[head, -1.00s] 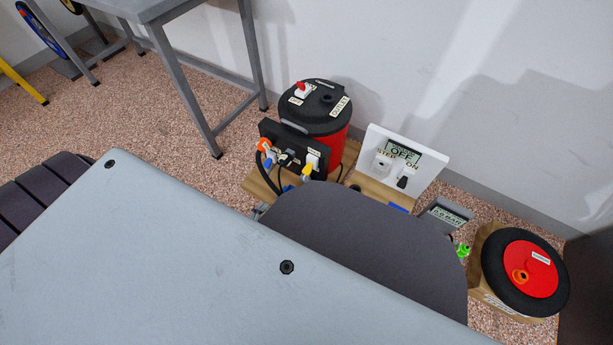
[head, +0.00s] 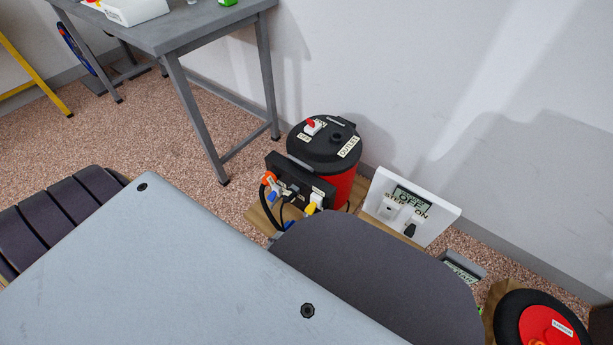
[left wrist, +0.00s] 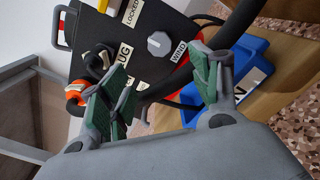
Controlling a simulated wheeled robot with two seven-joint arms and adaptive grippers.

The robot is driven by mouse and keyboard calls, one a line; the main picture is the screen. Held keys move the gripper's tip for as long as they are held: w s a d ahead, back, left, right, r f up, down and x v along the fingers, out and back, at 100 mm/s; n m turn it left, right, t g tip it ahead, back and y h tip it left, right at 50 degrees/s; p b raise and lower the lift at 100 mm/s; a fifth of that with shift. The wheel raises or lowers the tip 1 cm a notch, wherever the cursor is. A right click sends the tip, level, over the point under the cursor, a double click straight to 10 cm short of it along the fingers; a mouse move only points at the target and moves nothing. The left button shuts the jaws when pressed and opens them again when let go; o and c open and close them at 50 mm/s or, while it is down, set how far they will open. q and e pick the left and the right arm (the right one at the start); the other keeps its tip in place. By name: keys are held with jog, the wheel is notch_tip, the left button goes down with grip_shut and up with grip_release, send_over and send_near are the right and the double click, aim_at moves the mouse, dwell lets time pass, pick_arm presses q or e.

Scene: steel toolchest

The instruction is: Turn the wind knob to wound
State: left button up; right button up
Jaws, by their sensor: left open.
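The wind knob is a grey ribbed knob (left wrist: 160,43) on a black panel (left wrist: 150,22) in the left wrist view. A white WIND label (left wrist: 180,52) is beside it, and its setting is too small to tell. My left gripper (left wrist: 158,66) is open, its green-padded fingers either side of the knob in the picture, with nothing seen between them. Whether it touches the knob I cannot tell. In the head view the black panel (head: 292,178) stands in front of a red and black canister (head: 325,150). The knob does not show clearly there. My right gripper is not in view.
An orange clip (left wrist: 76,94) and black hoses crowd the panel. A blue box (left wrist: 243,66) is close on the right.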

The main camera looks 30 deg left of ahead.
aim_at(307, 218)
pick_arm(q)
jog(key=shift+w, duration=0.15)
jog(key=shift+w+d+b, duration=0.2)
jog(key=shift+w+b, duration=0.2)
jog(key=shift+w, duration=1.85)
jog(key=shift+w+d+b, duration=0.15)
jog(key=shift+w+b, duration=0.25)
jog(key=shift+w, duration=1.85)
jog(key=shift+w+d+b, duration=0.2)
jog(key=shift+w+b, duration=0.2)
jog(key=shift+w, duration=1.85)
jog(key=c, duration=1)
jog(key=shift+c, duration=0.2)
